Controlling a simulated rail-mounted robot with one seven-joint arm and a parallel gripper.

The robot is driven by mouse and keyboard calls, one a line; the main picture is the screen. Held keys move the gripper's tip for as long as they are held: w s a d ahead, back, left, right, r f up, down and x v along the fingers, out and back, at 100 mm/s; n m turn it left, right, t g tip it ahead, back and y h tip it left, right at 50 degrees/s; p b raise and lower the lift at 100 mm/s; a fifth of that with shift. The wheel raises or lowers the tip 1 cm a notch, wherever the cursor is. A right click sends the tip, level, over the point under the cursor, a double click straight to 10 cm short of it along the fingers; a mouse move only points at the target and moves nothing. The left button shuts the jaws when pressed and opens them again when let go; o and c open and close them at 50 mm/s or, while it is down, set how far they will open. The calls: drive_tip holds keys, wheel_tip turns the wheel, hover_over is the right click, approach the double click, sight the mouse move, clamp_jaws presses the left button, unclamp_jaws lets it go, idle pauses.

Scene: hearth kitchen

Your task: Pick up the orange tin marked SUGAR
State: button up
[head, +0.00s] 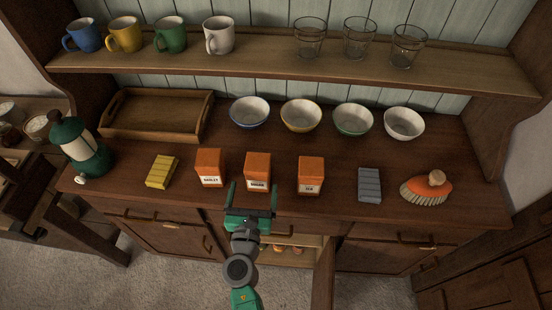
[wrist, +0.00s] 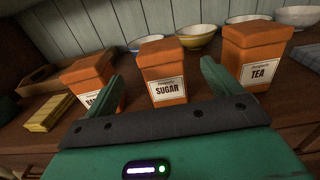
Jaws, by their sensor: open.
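The orange tin marked SUGAR (head: 257,170) stands upright on the dresser top, the middle one of three similar orange tins. In the wrist view the SUGAR tin (wrist: 164,72) stands ahead, between my two fingers, with its label facing me. My green gripper (head: 252,190) is open and empty, just in front of the tin at the dresser's front edge. In the wrist view its fingers (wrist: 162,78) point toward the tin, one on either side, and the dark bar between them hides nothing of the label. I cannot tell whether the fingertips reach past the tin's front face.
An orange tin marked BARLEY (head: 210,167) stands left and one marked TEA (head: 310,175) right, with gaps between. A yellow block (head: 161,171), grey block (head: 369,184) and brush (head: 427,190) lie farther out. Bowls, including a yellow one (head: 301,115), stand behind. A cupboard door (head: 323,275) hangs open below.

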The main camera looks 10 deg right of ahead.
sight(256, 176)
drive_tip(key=shift+w+d+r+b, duration=0.15)
drive_tip(key=shift+w+b, duration=0.15)
drive_tip(key=shift+w, duration=0.8)
drive_tip(key=w, duration=0.2)
drive_tip(key=w+d+b, duration=0.1)
drive_tip(key=w, duration=0.2)
drive_tip(key=shift+b, duration=0.3)
drive_tip(key=shift+d, duration=0.1)
drive_tip(key=c, duration=1.3)
